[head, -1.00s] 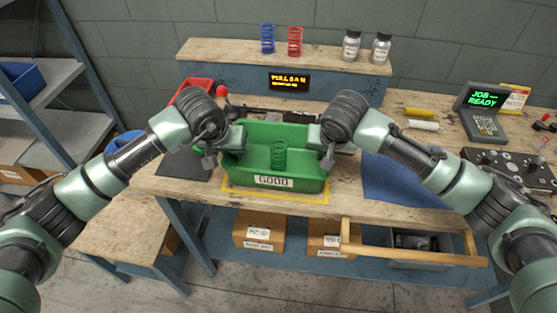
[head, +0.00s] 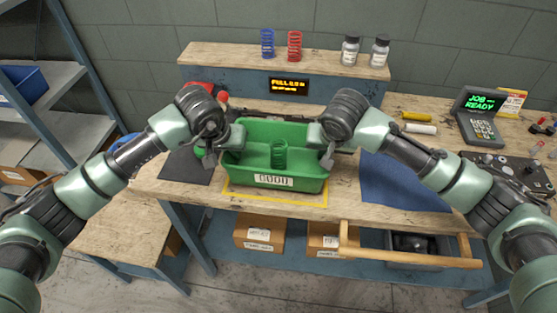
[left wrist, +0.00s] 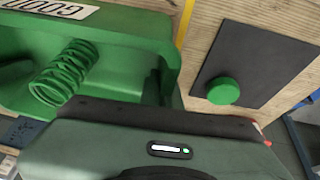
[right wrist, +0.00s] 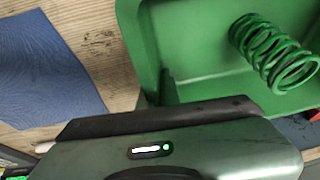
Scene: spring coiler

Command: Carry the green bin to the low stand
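The green bin (head: 300,167), with a white label on its front, is held level just above the workbench, over a yellow outline (head: 275,200). A green coil spring (head: 279,153) is inside it; it also shows in both wrist views (left wrist: 64,73) (right wrist: 274,54). My left gripper (head: 213,150) is shut on the bin's left end. My right gripper (head: 326,152) is shut on its right end. The fingertips are largely hidden in the wrist views. The low stand (head: 122,232), wooden-topped, is left of the workbench and lower.
A dark mat (left wrist: 258,62) with a round green knob (left wrist: 223,91) lies left of the bin. A blue mat (head: 405,185) lies right. Behind are a raised shelf (head: 215,55) and a red tray (head: 203,88). A wooden rail (head: 410,257) juts out at the front. The stand's top looks clear.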

